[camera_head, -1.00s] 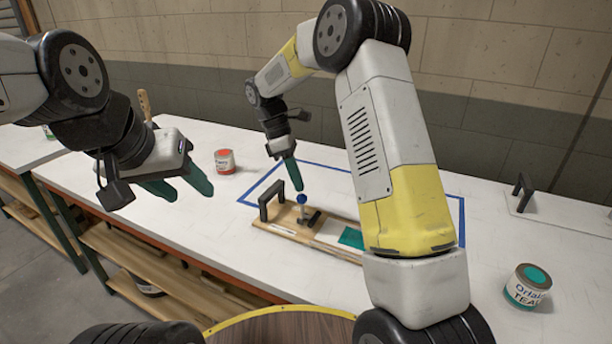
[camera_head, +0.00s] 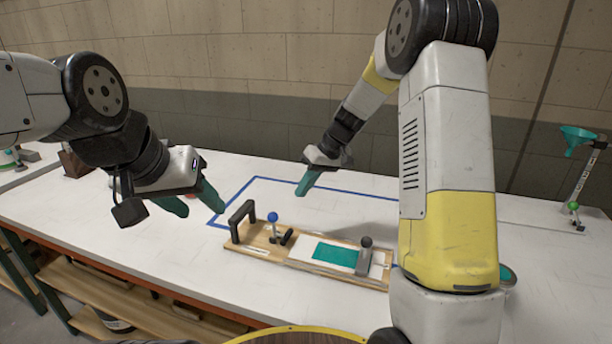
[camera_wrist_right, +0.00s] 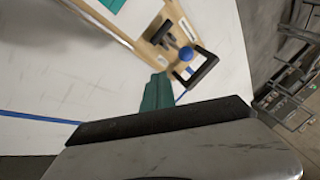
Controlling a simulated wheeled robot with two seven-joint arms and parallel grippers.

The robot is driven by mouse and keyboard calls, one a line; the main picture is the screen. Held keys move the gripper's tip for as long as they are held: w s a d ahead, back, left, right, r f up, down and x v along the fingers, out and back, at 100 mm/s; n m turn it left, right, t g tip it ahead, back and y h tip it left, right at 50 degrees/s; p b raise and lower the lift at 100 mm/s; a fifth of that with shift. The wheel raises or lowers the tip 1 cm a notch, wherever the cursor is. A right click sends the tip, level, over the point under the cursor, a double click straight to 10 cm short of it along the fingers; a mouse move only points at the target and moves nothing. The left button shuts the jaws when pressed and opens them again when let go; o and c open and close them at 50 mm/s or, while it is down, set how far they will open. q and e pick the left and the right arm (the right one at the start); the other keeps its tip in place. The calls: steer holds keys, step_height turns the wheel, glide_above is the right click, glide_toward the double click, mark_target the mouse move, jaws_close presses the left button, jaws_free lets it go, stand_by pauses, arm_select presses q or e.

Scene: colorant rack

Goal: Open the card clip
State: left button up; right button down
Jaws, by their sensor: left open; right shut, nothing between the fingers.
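A wooden board (camera_head: 262,249) lies on the white table with a black handle (camera_head: 238,219) at its left end. Beside the handle stands a lever with a blue knob (camera_head: 273,217) and a small black clamp part (camera_head: 287,237). A white card with a teal patch (camera_head: 333,253) lies on the board, under a grey bar with a dark knob (camera_head: 366,242) at the right. My right gripper (camera_head: 303,188) is shut and empty, above and behind the board. The blue knob also shows in the right wrist view (camera_wrist_right: 186,54). My left gripper (camera_head: 192,203) is open and empty, left of the handle.
The table between left gripper and front edge is clear.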

mark_target(274, 225)
steer(key=s+a+f, duration=0.2)
steer(key=a+f, duration=0.2)
steer(key=a, duration=0.1)
steer(key=shift+a, duration=0.15)
stand_by(0.3)
steer(key=shift+w+a+r+h, duration=0.15)
steer(key=shift+w+a+h, duration=0.1)
steer(key=shift+h, duration=0.15)
